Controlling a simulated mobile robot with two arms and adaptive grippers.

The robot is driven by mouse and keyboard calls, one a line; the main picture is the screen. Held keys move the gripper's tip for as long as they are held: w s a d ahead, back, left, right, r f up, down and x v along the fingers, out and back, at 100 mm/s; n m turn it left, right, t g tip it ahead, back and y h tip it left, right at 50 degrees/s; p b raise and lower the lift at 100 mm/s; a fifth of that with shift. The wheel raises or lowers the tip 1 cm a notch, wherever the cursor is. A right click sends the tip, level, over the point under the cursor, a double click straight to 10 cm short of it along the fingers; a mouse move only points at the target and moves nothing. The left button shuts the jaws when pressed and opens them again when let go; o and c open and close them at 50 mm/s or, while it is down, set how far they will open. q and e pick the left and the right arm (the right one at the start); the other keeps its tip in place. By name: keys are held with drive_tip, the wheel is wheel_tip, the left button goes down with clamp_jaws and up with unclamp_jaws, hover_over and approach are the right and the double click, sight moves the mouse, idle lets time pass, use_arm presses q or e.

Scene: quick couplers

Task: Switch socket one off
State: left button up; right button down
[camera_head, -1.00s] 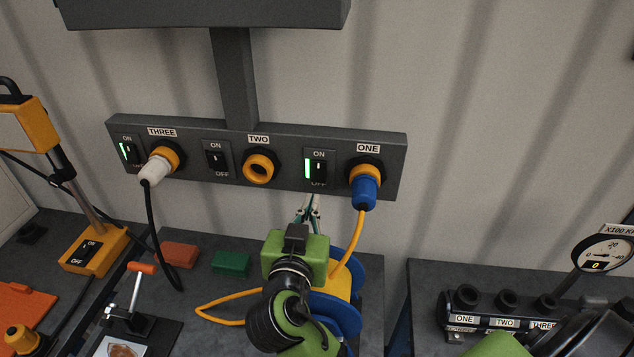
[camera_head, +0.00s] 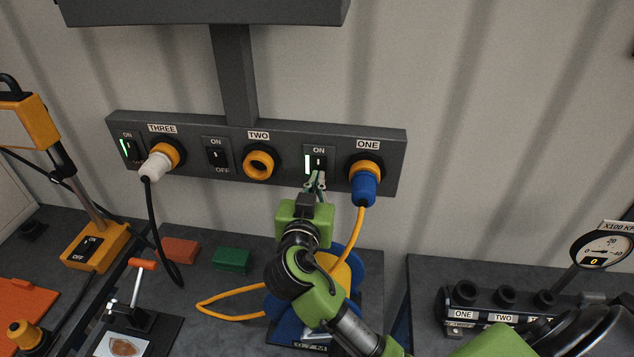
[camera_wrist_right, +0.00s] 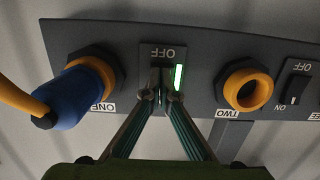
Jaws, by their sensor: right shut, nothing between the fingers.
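The switch for socket one (camera_head: 318,161) is on the grey panel, left of socket one (camera_head: 367,167), with a lit green bar beside its rocker. Its ON label shows; its OFF label is hidden behind my fingertips in the head view. In the right wrist view, upside down, the switch (camera_wrist_right: 160,76) shows the OFF label and the green bar. A blue plug (camera_head: 364,190) with an orange cable sits in socket one. My right gripper (camera_head: 316,184) is shut and empty, its tips at the switch's lower part; contact cannot be told. My left gripper is not in view.
Socket two (camera_head: 260,165) is empty, with its unlit switch (camera_head: 217,156) on its left. Socket three holds a white plug (camera_head: 157,167), and its switch (camera_head: 130,150) is lit green. A blue cable reel (camera_head: 350,275) is beside my right arm. Red and green blocks lie on the bench.

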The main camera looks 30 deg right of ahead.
drive_tip(key=b, duration=0.4)
drive_tip(key=shift+w+d+t+h, duration=0.2)
drive_tip(key=shift+t+h, duration=0.1)
drive_tip(key=shift+t, duration=0.1)
wheel_tip(320, 180, up, 9)
drive_tip(key=shift+f, duration=0.15)
drive_tip(key=shift+a+r, duration=0.1)
drive_tip(key=shift+r, duration=0.35)
